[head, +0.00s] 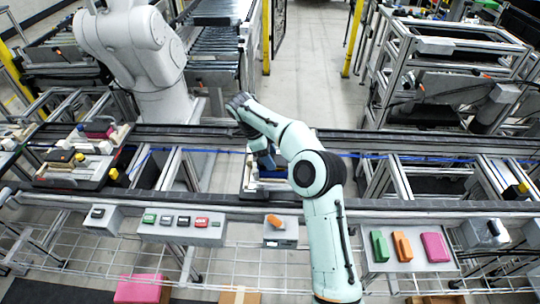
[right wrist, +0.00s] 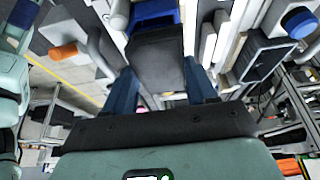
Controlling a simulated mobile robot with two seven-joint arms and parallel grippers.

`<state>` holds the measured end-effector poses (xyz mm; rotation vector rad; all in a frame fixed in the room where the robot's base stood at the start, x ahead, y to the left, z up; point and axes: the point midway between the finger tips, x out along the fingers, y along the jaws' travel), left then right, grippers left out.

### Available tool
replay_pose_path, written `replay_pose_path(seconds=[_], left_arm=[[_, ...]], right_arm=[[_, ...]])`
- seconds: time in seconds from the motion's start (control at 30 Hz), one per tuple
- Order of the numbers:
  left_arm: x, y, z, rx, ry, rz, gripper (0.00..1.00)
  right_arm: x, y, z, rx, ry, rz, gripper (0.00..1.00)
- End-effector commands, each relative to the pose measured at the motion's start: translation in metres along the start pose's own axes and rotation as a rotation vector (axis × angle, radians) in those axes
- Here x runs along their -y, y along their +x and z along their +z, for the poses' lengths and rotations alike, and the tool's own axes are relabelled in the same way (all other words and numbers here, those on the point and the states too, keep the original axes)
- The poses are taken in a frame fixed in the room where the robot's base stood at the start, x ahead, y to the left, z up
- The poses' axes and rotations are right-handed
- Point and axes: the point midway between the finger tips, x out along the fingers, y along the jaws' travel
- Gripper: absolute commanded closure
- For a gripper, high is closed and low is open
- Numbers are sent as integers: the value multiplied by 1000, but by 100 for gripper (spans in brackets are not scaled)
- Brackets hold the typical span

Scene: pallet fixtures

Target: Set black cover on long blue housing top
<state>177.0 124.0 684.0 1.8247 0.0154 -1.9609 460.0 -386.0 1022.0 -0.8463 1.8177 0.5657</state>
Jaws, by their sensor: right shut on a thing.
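My right gripper (head: 265,160) reaches down over the pallet fixture in the middle of the head view. In the right wrist view its two blue fingers (right wrist: 161,88) are shut on a black cover (right wrist: 157,65). A blue part (right wrist: 155,12), which looks like the long blue housing, shows just past the cover's far end. In the head view the blue housing (head: 272,174) shows only in part, below the gripper. The fingers and arm hide the cover there. I cannot tell whether cover and housing touch. My left gripper is not in view.
A rail (head: 400,208) runs across the front. A second loaded pallet (head: 75,160) stands at left. A white robot arm (head: 130,45) stands behind the line.

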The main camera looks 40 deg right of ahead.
Motion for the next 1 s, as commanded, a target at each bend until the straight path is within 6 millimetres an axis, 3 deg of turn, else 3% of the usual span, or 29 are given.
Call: replay_pose_path(seconds=[1.0], left_arm=[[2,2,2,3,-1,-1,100]], right_arm=[[0,7,3,-1,0,0,73]])
